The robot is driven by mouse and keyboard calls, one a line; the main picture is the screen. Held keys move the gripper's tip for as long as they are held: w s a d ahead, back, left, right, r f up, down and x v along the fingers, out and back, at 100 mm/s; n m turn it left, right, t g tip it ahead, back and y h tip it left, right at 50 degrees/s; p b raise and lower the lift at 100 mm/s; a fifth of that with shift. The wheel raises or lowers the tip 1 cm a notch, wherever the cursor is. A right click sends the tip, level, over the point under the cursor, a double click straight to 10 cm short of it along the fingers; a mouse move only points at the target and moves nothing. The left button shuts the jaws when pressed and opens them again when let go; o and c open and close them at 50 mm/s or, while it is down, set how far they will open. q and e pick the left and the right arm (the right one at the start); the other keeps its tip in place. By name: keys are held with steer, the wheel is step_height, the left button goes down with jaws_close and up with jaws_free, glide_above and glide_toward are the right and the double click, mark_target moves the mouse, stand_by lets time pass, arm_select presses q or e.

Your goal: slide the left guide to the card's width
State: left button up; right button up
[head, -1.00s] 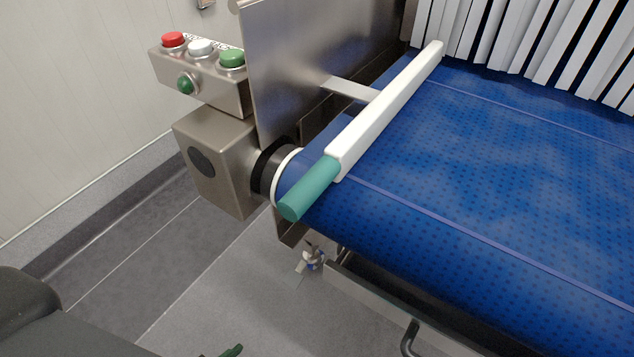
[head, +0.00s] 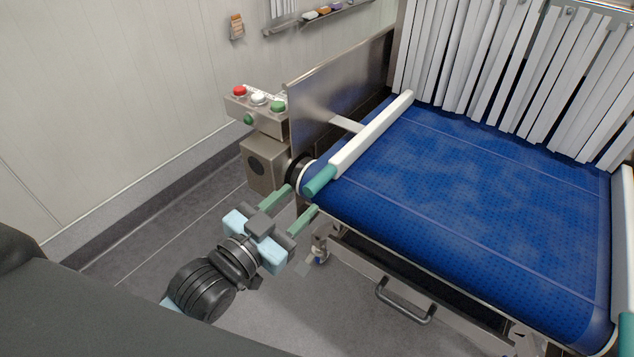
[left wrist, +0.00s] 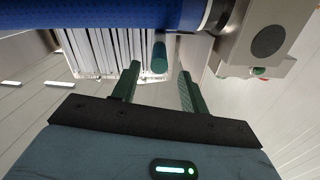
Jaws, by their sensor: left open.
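The left guide (head: 372,135) is a white bar lying along the left side of the blue belt, held by a flat metal bracket, with a green handle (head: 320,181) at its near end. My left gripper (head: 297,201) is open and empty just in front of the handle, fingers pointing at it. In the left wrist view the handle (left wrist: 160,56) shows between the two fingers of my gripper (left wrist: 158,76), apparently just past the tips; I cannot tell if they touch. My right gripper is not in view. I see no card.
The blue belt (head: 480,190) is bare. White strip curtains (head: 500,75) hang at its far end. A second guide (head: 624,220) runs along the right edge. A metal side plate (head: 330,95) and button box (head: 258,110) stand left of the belt.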

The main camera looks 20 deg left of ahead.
mark_target(319, 181)
arm_select(q)
steer(key=p+x, duration=0.1)
steer(key=x, duration=0.5)
steer(key=shift+w+d+r, duration=0.1)
steer(key=shift+w+r, duration=0.05)
steer(key=shift+w, duration=0.15)
steer(key=shift+w+d, duration=0.2)
steer(key=shift+w, duration=0.2)
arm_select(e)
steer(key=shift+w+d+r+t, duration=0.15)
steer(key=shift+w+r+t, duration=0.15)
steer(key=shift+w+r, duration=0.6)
arm_select(q)
jaws_close()
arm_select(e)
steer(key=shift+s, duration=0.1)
